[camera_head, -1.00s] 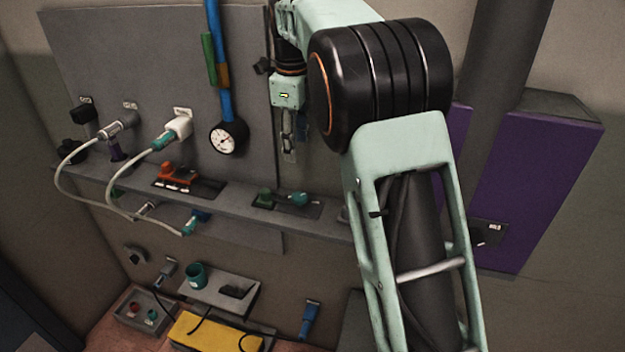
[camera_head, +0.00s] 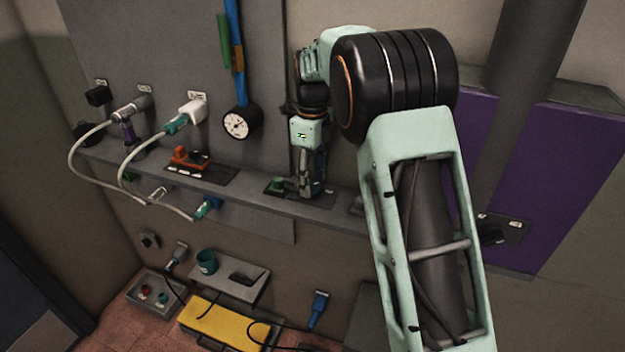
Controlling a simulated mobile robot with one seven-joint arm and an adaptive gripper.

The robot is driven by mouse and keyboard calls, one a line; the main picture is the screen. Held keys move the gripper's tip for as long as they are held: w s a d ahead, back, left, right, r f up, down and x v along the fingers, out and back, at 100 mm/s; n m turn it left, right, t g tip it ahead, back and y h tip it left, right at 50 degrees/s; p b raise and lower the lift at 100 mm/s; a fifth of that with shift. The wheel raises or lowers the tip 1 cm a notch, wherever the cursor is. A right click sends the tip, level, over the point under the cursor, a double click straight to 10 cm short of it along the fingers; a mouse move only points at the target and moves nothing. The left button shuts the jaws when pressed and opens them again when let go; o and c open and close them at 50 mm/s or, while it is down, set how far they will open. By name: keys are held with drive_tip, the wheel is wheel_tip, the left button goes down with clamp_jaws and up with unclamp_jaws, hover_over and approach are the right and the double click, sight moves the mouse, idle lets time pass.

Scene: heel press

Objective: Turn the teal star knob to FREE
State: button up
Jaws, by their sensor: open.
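My gripper (camera_head: 312,190) points down at the dark plate (camera_head: 322,196) on the grey shelf. Its jaws are open and stand over the right part of this plate. The teal star knob is hidden behind or between the fingers, so I cannot tell whether they touch it or which way it points. A green knob (camera_head: 277,184) sits just left of my gripper on the same fitting. The FREE marking cannot be read at this size.
Red-orange parts (camera_head: 190,157) stand on another plate farther left along the shelf (camera_head: 250,200). A round gauge (camera_head: 236,125) hangs above. White cables loop at the left. A purple panel (camera_head: 562,190) is at the right. A yellow case (camera_head: 228,322) lies below.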

drive_tip(key=shift+f, duration=0.2)
drive_tip(key=shift+c, duration=0.2)
clamp_jaws()
